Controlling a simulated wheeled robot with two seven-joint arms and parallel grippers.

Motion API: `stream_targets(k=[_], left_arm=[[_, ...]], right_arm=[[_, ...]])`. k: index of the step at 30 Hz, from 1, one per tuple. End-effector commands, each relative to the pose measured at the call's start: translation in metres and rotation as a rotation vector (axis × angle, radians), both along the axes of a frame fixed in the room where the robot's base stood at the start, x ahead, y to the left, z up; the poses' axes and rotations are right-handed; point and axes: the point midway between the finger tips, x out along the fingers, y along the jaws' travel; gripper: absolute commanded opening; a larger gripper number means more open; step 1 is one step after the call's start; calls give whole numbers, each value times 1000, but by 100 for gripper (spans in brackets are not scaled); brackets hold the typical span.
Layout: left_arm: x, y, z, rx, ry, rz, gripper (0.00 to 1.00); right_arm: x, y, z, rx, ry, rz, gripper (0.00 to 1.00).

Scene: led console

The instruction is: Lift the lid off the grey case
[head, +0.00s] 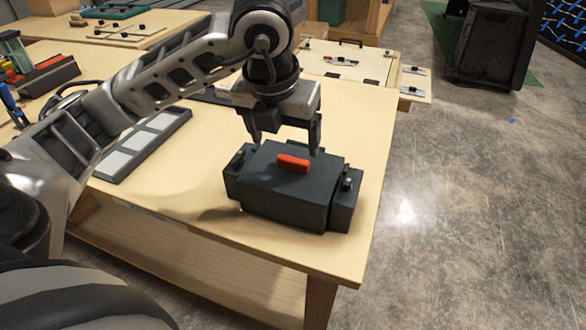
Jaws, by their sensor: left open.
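The grey case (283,206) sits near the right end of the wooden table, with its dark lid (268,170) on top. A red-orange handle (293,163) stands on the lid. Small dark fittings show on the case's left and right ends. My left gripper (285,147) points down above the back of the case, fingers apart and empty. The handle lies just below and in front of the fingers in the picture. I cannot tell how far the fingertips are above the lid. My right gripper is not in view.
The wooden table (190,210) is bare in front of the case, and its right edge is close. A dark tray with pale panels (147,143) lies to the left. A board with fittings (345,62) is behind. Tools lie at the far left.

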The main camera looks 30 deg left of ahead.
Motion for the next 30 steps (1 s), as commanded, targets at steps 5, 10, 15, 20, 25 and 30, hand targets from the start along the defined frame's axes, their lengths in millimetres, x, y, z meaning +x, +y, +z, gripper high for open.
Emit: stream_targets(k=[5, 10, 15, 20, 25, 30], left_arm=[[5, -2, -14, 0, 4, 0, 80], [13, -5, -40, 0, 5, 0, 80], [17, -4, -51, -1, 1, 0, 80], [17, -4, -51, -1, 0, 0, 80], [17, -4, -51, -1, 0, 0, 44], [17, -4, -51, -2, -1, -1, 30]], right_arm=[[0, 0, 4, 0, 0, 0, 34], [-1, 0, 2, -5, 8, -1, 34], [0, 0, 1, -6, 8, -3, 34], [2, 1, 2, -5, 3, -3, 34], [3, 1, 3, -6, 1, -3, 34], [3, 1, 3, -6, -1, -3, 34]])
